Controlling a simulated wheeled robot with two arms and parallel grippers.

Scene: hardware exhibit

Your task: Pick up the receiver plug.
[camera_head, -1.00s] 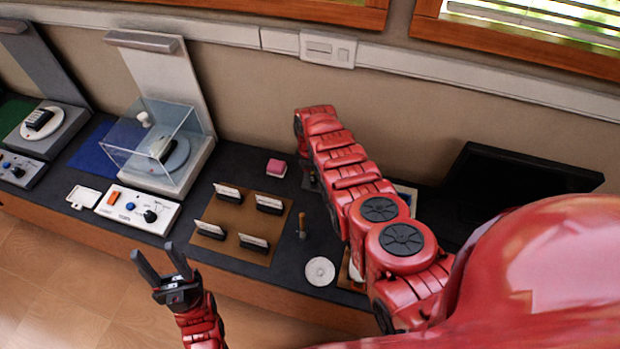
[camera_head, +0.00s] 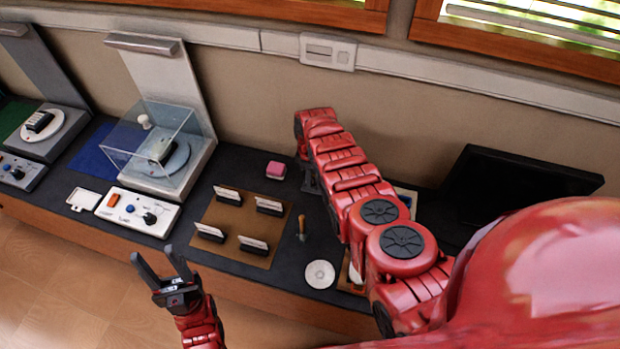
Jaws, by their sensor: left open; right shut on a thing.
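My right arm reaches over the dark counter (camera_head: 342,293) from the right. Its gripper (camera_head: 309,184) shows only as a small dark part beside the red wrist, low near the counter behind the pink block (camera_head: 276,170)'s right side. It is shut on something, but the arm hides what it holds. I cannot pick out the receiver plug for certain in this view. My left gripper (camera_head: 155,266) is open and empty, in front of the counter's front edge and over the floor.
A brown mat (camera_head: 238,228) holds several dark pieces with white cards. A small brown-topped peg (camera_head: 302,226) and a white disc (camera_head: 320,274) are near it. A clear case (camera_head: 130,150) and white control panel (camera_head: 137,211) stand left. A black screen (camera_head: 515,190) stands right.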

